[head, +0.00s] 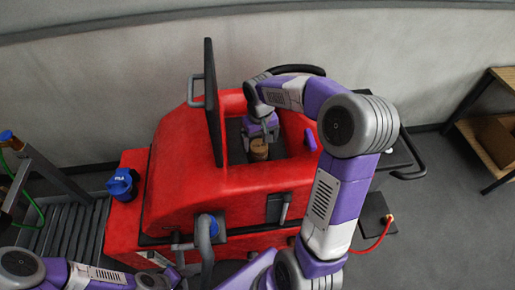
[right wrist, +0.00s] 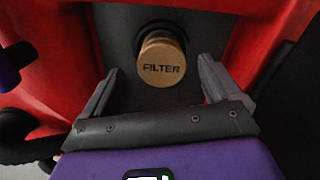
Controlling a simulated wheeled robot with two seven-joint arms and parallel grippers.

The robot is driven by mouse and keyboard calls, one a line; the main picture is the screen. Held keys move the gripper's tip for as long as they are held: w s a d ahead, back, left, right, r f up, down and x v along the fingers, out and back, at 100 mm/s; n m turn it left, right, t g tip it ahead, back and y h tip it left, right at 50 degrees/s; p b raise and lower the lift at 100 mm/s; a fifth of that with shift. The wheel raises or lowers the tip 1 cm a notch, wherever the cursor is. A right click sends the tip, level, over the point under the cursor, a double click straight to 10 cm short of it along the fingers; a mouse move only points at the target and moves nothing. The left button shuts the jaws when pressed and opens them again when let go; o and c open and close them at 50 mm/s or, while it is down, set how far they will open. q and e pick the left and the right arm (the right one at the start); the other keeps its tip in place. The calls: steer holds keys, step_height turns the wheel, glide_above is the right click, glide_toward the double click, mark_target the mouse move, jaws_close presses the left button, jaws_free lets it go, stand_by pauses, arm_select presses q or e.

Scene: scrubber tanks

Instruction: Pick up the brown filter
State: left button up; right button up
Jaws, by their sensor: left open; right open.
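The brown filter (head: 259,150) is a short cylinder inside the open compartment of the red scrubber (head: 185,190). In the right wrist view the filter (right wrist: 161,60) faces me with "FILTER" printed on its end, set in a dark round fitting on a grey panel. My right gripper (head: 261,136) reaches down into the compartment beside the filter. Its two fingers (right wrist: 155,80) are spread apart, with the filter between and slightly beyond their tips, and no contact is visible. My left arm is low at the left of the head view; I cannot make out its gripper's fingers.
The scrubber's raised black lid (head: 212,105) stands left of the compartment. Red walls surround the opening closely.

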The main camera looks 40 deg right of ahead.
mark_target(259, 145)
step_height(259, 145, down, 5)
steer(key=shift+r, duration=0.2)
steer(key=shift+w, duration=0.1)
steer(key=shift+c, duration=0.3)
steer(key=c, duration=1.2)
